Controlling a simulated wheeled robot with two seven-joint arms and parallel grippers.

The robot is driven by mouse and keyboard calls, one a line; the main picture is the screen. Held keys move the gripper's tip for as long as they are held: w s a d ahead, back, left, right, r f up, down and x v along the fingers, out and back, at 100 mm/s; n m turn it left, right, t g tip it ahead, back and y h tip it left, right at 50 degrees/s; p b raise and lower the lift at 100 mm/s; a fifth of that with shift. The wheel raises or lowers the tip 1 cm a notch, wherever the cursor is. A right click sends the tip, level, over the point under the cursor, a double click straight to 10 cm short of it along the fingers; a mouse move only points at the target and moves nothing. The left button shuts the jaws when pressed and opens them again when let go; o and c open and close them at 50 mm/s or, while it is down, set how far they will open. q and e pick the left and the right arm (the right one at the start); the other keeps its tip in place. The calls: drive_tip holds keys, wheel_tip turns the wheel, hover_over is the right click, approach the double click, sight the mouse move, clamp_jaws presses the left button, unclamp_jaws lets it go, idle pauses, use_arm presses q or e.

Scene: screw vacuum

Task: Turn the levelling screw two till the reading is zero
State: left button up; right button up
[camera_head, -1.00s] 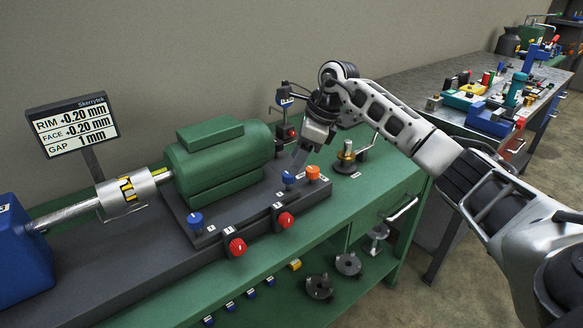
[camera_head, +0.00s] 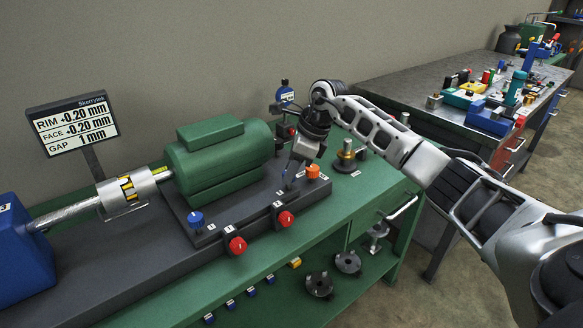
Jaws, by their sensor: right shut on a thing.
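The reading board (camera_head: 73,123) at the left shows RIM and FACE at 0.20 mm, apparently with a minus sign, and GAP 1 mm. The green motor (camera_head: 219,160) sits on a dark base plate. My right gripper (camera_head: 288,181) points down at the plate's right end, shut on a blue levelling screw that its fingers mostly hide. An orange knob (camera_head: 313,171) stands just right of the fingers. Another blue screw (camera_head: 196,220) stands at the plate's front left corner. Screw numbers are too small to read. My left gripper is not in view.
Red knobs (camera_head: 237,245) line the plate's front edge. A shaft coupling (camera_head: 126,190) joins the motor to a blue housing (camera_head: 20,248). A dial gauge (camera_head: 286,93) and a brass-topped post (camera_head: 346,151) stand near my right wrist. A second bench (camera_head: 440,82) is at the right.

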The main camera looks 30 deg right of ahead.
drive_tip(key=m+h, duration=0.1)
drive_tip(key=m, duration=0.1)
drive_tip(key=shift+r+m+t+p, duration=0.1)
drive_tip(key=shift+m+t+p, duration=0.2)
drive_tip(key=shift+m+p, duration=0.1)
drive_tip(key=m, duration=0.2)
drive_tip(key=m+h, duration=0.1)
drive_tip(key=m, duration=0.1)
drive_tip(key=shift+s+a+m+t, duration=0.1)
drive_tip(key=shift+a+m+t, duration=0.1)
drive_tip(key=shift+m+t, duration=0.15)
drive_tip(key=m+h, duration=0.1)
drive_tip(key=m, duration=0.2)
drive_tip(key=shift+a+m+h, duration=0.1)
drive_tip(key=shift+m+h, duration=0.15)
drive_tip(key=shift+h, duration=0.15)
drive_tip(key=shift+a+m+h+b, duration=0.1)
drive_tip(key=shift+m+h+b, duration=0.55)
drive_tip(key=shift+m, duration=1.65)
drive_tip(key=shift+h, duration=0.25)
drive_tip(key=o, duration=1)
